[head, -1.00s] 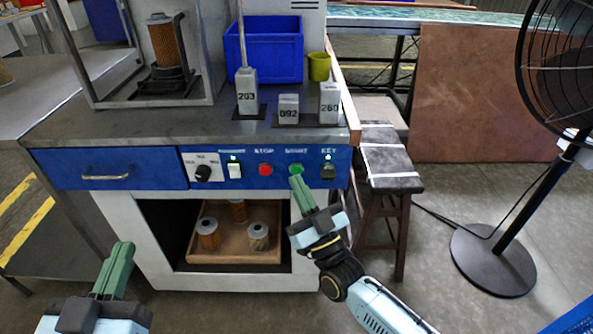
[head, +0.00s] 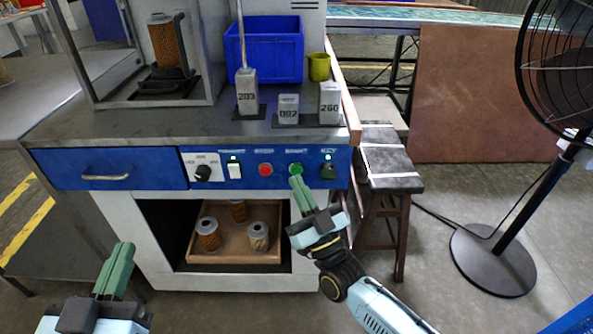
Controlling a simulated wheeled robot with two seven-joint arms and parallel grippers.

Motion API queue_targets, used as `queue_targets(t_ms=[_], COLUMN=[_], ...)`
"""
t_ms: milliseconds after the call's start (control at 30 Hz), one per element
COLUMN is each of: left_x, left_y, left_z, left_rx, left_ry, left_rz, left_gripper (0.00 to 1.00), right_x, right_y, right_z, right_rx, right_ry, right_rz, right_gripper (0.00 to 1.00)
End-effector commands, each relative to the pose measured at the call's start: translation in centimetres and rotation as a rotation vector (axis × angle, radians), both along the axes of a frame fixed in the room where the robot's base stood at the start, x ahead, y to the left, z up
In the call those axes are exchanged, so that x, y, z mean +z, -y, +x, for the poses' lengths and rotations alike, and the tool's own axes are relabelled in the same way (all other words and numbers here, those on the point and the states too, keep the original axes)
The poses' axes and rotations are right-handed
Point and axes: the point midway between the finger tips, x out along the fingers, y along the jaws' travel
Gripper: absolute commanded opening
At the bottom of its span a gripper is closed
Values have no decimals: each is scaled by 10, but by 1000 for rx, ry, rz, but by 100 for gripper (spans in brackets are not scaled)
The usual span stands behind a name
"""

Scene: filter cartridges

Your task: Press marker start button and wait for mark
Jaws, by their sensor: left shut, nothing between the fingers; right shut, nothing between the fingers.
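The green start button (head: 295,169) sits on the blue control panel (head: 268,181) of the marking machine. My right gripper (head: 297,183) is shut and empty, with its green fingertips just below the start button; I cannot tell whether they touch it. My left gripper (head: 126,248) is shut and empty at the lower left, in front of the cabinet. A filter cartridge (head: 166,40) stands upright in a dark holder (head: 165,82) inside the machine's frame at the upper left of the bench.
The panel also has a red stop button (head: 265,169), a white switch (head: 235,170), a black knob (head: 203,173) and a key switch (head: 328,170). Numbered grey blocks (head: 288,110) and a blue bin (head: 270,50) stand on the bench. A wooden tray (head: 225,258) below holds several cartridges. A stool (head: 390,170) and fan (head: 492,260) stand right.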

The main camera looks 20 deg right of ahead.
Motion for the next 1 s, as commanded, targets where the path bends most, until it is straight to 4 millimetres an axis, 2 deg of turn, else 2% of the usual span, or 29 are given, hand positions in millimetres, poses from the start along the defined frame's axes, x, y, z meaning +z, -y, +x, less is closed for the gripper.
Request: queue_targets(t_ms=[1000], left_x=[-1], left_y=[0], left_z=[0], left_rx=[0], left_ry=[1], left_rz=[0], left_gripper=[0], right_x=[0], right_y=[2], right_z=[8], right_rx=[0], right_ry=[0], right_rz=[0], right_gripper=[0])
